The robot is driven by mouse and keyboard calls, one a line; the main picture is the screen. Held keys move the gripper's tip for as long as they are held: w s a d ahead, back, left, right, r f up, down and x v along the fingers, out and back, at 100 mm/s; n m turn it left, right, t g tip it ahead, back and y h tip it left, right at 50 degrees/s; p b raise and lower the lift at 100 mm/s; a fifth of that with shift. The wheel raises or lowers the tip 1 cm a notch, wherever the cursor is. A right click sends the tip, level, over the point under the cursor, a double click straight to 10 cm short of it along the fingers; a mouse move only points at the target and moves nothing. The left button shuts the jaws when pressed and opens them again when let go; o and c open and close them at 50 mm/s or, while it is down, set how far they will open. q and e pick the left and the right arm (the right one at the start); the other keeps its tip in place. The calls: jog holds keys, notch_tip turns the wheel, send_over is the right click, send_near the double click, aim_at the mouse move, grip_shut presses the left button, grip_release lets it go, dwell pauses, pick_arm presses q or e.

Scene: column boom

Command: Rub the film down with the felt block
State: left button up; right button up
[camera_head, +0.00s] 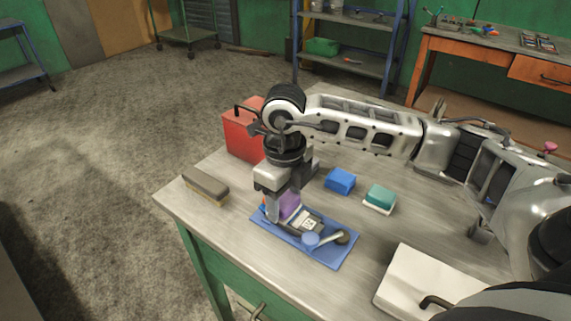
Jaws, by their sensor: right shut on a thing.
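My right gripper (284,213) comes down over the blue board (325,258) on the workbench. It is shut on a purple block (290,204), which appears to be the felt block; the gripper partly hides it. The block is low over the board's left part; I cannot tell whether it touches. Beside it on the board is a small grey and white piece with a printed label (307,222). The film is not clearly distinguishable. A round blue piece (310,239) and a dark knob (342,237) are at the board's right. My left gripper is not in view.
A brush (205,186) lies left on the bench (245,212). A red box (241,132) stands behind my gripper. A blue block (340,180) and a teal block with a white base (380,197) sit to the right. A white case (418,279) is near right.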

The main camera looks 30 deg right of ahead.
jog(key=shift+s+a, duration=0.3)
jog(key=shift+a, duration=0.5)
jog(key=shift+r+p, duration=0.35)
jog(key=shift+p, duration=0.05)
notch_tip(320, 180, up, 3)
jog(key=shift+r+p, duration=0.1)
jog(key=shift+p, duration=0.65)
jog(key=shift+r+p, duration=0.9)
jog(key=shift+r, duration=0.65)
jog(key=shift+r+p, duration=0.35)
jog(key=shift+r, duration=0.25)
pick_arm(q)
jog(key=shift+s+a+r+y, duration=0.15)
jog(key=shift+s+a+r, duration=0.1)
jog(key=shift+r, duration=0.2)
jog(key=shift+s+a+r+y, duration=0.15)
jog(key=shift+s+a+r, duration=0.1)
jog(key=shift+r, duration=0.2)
